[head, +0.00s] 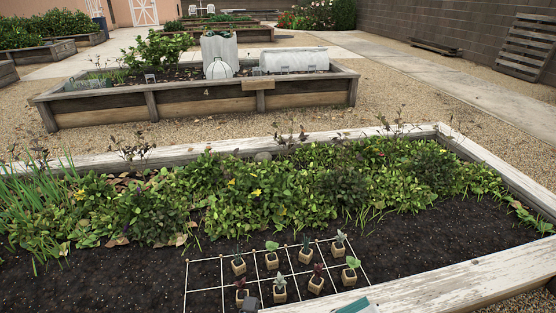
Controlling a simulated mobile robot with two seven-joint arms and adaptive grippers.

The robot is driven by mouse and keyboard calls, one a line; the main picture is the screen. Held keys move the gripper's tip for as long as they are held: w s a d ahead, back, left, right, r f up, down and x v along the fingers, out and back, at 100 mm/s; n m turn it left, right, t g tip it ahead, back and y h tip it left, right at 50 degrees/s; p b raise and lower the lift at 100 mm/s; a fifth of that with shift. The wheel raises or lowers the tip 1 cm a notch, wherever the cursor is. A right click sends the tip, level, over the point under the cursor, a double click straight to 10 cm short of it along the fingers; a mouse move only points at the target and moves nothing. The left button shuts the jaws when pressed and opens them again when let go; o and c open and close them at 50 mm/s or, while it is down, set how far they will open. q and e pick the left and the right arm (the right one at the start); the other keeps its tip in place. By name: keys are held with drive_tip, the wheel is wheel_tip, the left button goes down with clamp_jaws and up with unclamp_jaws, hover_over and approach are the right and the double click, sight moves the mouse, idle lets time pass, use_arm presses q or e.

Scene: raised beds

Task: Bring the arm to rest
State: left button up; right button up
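Neither of my grippers can be made out in the head view. A white planting grid (208,290) lies on the dark soil at the bottom centre of the near raised bed (445,285). Several small seedlings in tan square pots stand in its cells, among them one at the back right (338,249) and one at the front left (241,297). A small dark grey object (250,305) shows at the bottom edge beside the front left pot; I cannot tell what it is.
A teal-edged object (356,306) is cut off at the bottom, by the bed's near board. Dense leafy plants (270,195) fill the bed behind the grid. Bare soil lies left and right of the grid. Another raised bed (200,103) stands beyond on gravel.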

use_arm(q)
drive_tip(key=s+a+f+n+t+y+b, duration=0.15)
drive_tip(key=a+f+n+t+y, duration=0.25)
drive_tip(key=a+f+n+y, duration=0.65)
drive_tip(key=s+a+f+n+t+y+b, duration=0.15)
drive_tip(key=a+f+n+t+y, duration=0.3)
drive_tip(key=a+n, duration=1.1)
use_arm(e)
wheel_tip(320, 180, up, 7)
drive_tip(key=w+p, duration=0.2)
drive_tip(key=p, duration=1.1)
use_arm(q)
drive_tip(key=s+a+f+n+g+y+p, duration=0.2)
drive_tip(key=s+a+n+g+y+p, duration=0.1)
drive_tip(key=s+a+n+p, duration=0.3)
drive_tip(key=s+n+g, duration=0.1)
drive_tip(key=s+n, duration=0.1)
drive_tip(key=s, duration=0.1)
drive_tip(key=shift+a+f+n+y, duration=0.3)
drive_tip(key=shift+a+n, duration=0.05)
drive_tip(key=shift+n, duration=0.05)
use_arm(e)
drive_tip(key=s+d+f+g+h, duration=0.1)
drive_tip(key=s+d+f, duration=0.2)
drive_tip(key=s+d, duration=0.1)
drive_tip(key=shift+s, duration=0.4)
